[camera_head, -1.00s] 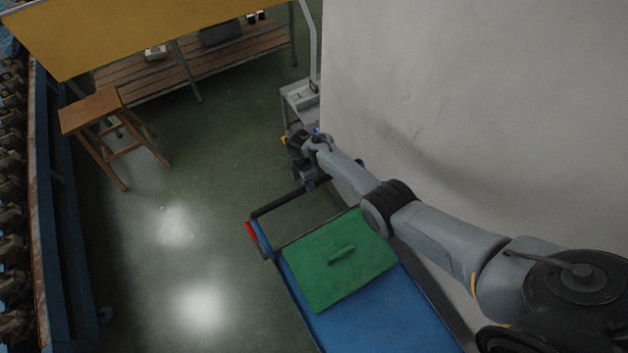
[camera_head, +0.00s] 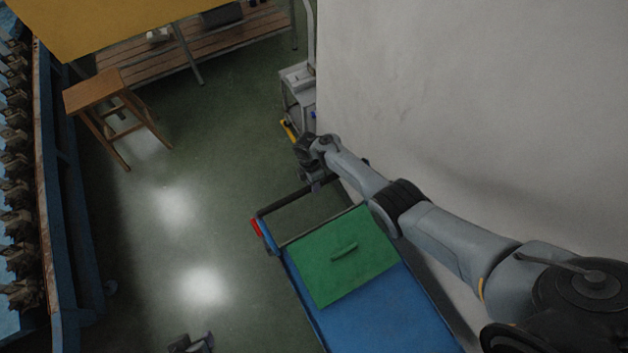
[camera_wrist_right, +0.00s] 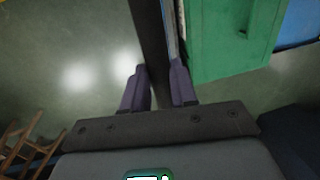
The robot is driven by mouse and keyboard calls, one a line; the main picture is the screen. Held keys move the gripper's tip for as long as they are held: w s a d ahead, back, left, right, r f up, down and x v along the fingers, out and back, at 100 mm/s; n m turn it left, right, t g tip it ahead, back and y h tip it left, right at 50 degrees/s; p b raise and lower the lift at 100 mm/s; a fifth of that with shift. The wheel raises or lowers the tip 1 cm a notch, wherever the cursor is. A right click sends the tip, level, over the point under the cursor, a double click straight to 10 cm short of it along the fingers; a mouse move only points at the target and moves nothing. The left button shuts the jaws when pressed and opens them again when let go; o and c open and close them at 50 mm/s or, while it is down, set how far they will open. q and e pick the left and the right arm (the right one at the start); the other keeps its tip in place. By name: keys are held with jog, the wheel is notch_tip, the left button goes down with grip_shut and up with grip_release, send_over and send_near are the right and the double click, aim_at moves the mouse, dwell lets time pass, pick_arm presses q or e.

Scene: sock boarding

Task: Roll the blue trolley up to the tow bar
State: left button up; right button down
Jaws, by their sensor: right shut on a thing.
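The blue trolley (camera_head: 375,318) stands at the lower right, with a green lidded box or panel (camera_head: 320,280) on its deck. A dark handle bar (camera_head: 290,201) spans its far end, with a red piece (camera_head: 256,227) at the left corner. My right gripper (camera_head: 314,184) is shut on this bar near its right end. In the right wrist view the bar (camera_wrist_right: 150,45) passes between the fingers (camera_wrist_right: 160,88). My left gripper (camera_head: 191,344) shows only partly at the bottom edge; its jaws are unclear. I cannot make out the tow bar for certain; a yellow piece (camera_head: 288,130) lies beyond my right gripper.
A grey cart (camera_head: 298,85) stands beyond my right gripper, beside the pale wall (camera_head: 470,100) along the right. A wooden stool (camera_head: 95,92) and a slatted bench (camera_head: 140,70) are at the far left. A blue machine frame (camera_head: 65,215) runs down the left. The floor between is clear.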

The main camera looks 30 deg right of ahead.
jog(key=shift+a+r, duration=0.15)
jog(key=shift+r, duration=0.1)
jog(key=c, duration=1.1)
grip_release()
jog(key=shift+s, duration=0.25)
jog(key=shift+o, duration=1)
jog(key=shift+s+f, duration=0.15)
notch_tip(320, 180, up, 11)
jog(key=w+p, duration=0.2)
jog(key=p, duration=0.1)
jog(key=shift+d+f, duration=0.2)
jog(key=shift+w, duration=0.1)
